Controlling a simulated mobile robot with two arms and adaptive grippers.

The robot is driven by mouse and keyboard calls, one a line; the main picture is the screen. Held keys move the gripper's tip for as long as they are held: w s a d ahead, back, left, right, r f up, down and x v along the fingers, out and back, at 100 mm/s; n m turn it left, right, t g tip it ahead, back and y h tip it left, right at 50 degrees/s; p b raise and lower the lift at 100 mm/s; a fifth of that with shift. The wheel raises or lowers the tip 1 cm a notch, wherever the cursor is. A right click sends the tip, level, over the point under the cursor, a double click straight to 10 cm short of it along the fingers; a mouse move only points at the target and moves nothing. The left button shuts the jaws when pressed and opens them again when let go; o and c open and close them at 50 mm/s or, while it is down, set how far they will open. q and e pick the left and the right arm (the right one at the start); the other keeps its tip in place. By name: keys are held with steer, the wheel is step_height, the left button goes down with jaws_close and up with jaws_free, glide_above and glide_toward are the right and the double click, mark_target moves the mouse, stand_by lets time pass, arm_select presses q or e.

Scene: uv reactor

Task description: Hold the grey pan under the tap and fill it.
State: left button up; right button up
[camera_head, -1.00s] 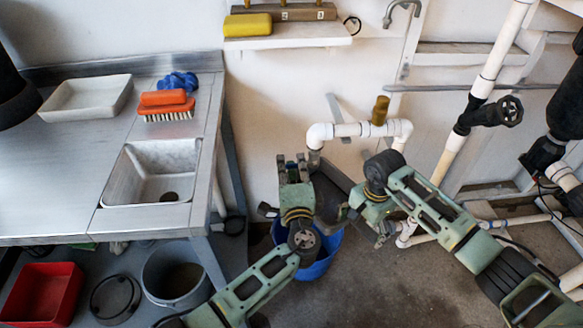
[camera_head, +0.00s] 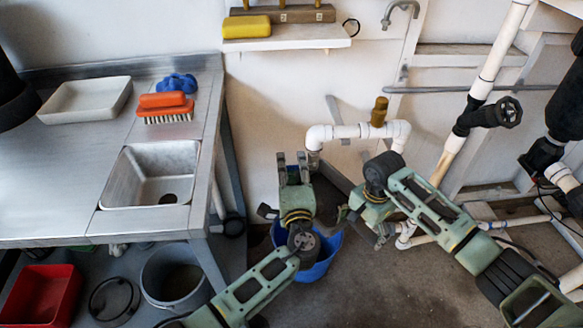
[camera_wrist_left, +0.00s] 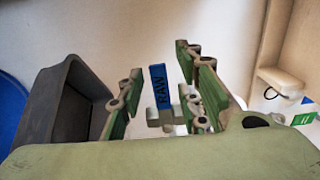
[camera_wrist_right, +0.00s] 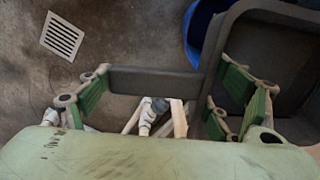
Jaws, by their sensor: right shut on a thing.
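The dark grey pan (camera_wrist_right: 285,50) shows in the right wrist view, with a straight bar reaching left from it between my right gripper's fingers. My right gripper (camera_head: 350,213) is shut on the pan. The pan also shows in the left wrist view (camera_wrist_left: 62,105), beside my left gripper; in the head view it is hard to make out. My left gripper (camera_head: 293,158) is open, fingers upward, just left of the white pipe's down-turned end (camera_head: 314,158). A blue tag reading RAW (camera_wrist_left: 159,86) shows between its fingers. I see no water.
A blue bucket (camera_head: 322,262) stands on the floor below my grippers. The white pipe (camera_head: 347,132) with a brown handle (camera_head: 379,112) runs along the wall. A steel bench with a sink (camera_head: 152,172) is at left. A black valve wheel (camera_head: 509,111) is at right.

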steer(key=shift+w+r, duration=0.15)
arm_select(q)
steer(key=s, duration=1.2)
steer(key=shift+r, duration=0.15)
